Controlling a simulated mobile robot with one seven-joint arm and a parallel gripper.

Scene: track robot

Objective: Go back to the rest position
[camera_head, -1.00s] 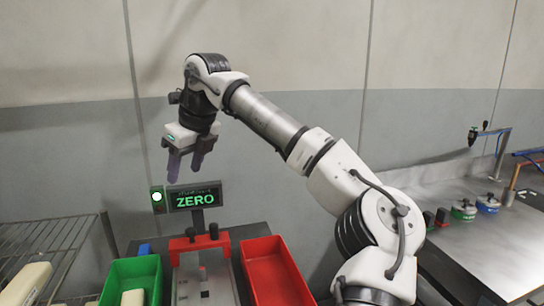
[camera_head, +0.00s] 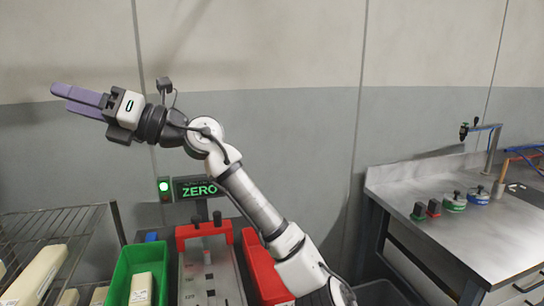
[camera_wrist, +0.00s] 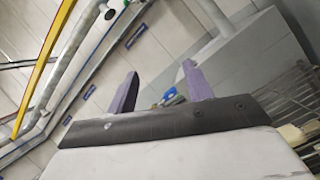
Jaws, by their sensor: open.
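My gripper (camera_head: 78,101) is at the upper left of the head view, in front of the grey wall. Its purple fingers point left, and it is well above the wire rack. In the wrist view my gripper (camera_wrist: 157,82) shows two purple fingers spread apart with nothing between them. The arm stretches from the lower middle up to the left. My gripper touches nothing.
A display reading ZERO (camera_head: 197,188) with a green light stands behind a red-framed fixture (camera_head: 203,231). A green bin (camera_head: 124,270) holding a pale block and a red bin (camera_head: 264,272) flank it. A wire rack (camera_head: 88,222) stands left, a steel bench (camera_head: 440,235) right.

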